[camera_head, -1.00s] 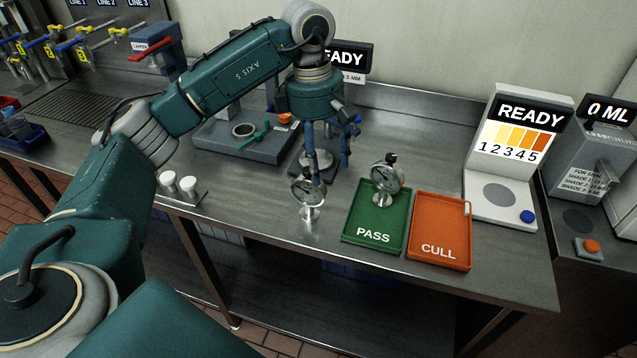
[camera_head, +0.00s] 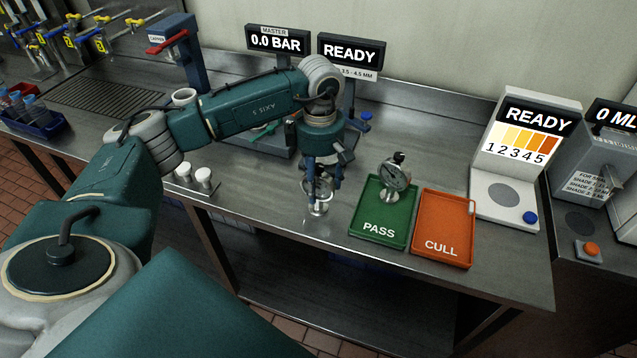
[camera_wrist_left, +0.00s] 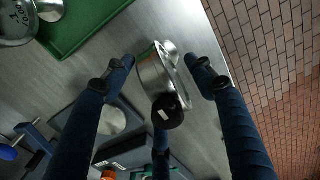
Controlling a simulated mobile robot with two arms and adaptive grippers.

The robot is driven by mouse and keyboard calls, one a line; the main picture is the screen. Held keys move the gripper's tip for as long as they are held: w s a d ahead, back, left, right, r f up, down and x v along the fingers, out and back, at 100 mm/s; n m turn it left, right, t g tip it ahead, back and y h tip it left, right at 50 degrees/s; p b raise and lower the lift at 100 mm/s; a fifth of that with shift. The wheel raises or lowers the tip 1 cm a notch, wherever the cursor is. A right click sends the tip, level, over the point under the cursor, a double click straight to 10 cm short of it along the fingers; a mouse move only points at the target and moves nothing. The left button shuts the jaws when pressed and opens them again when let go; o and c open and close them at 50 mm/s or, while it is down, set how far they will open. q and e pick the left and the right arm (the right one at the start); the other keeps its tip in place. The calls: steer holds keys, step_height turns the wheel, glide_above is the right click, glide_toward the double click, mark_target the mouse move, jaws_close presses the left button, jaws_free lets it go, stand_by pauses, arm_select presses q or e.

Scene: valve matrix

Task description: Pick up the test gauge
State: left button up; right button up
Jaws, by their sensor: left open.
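A round metal dial gauge (camera_head: 318,208) on a small base stands on the steel bench, left of the green tray. My left gripper (camera_head: 322,188) points down at it, with its blue fingers partly hiding the dial. In the left wrist view the gauge (camera_wrist_left: 153,72) with its black knob lies between the open fingers (camera_wrist_left: 160,64), with gaps visible on both sides. A second, similar gauge (camera_head: 394,176) stands in the green PASS tray (camera_head: 378,229); it shows partly in the wrist view's top left corner. My right gripper is not in view.
An orange CULL tray (camera_head: 443,248) sits right of the green tray. A white READY shade stand (camera_head: 505,205) is farther right. Two small white-topped items (camera_head: 203,176) stand left of the gripper. The bench's front edge (camera_head: 290,236) is close to the gauge.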

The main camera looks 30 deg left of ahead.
arm_select(q)
steer(key=shift+f, duration=0.15)
steer(key=shift+c, duration=0.2)
jaws_close()
steer(key=shift+w, duration=0.1)
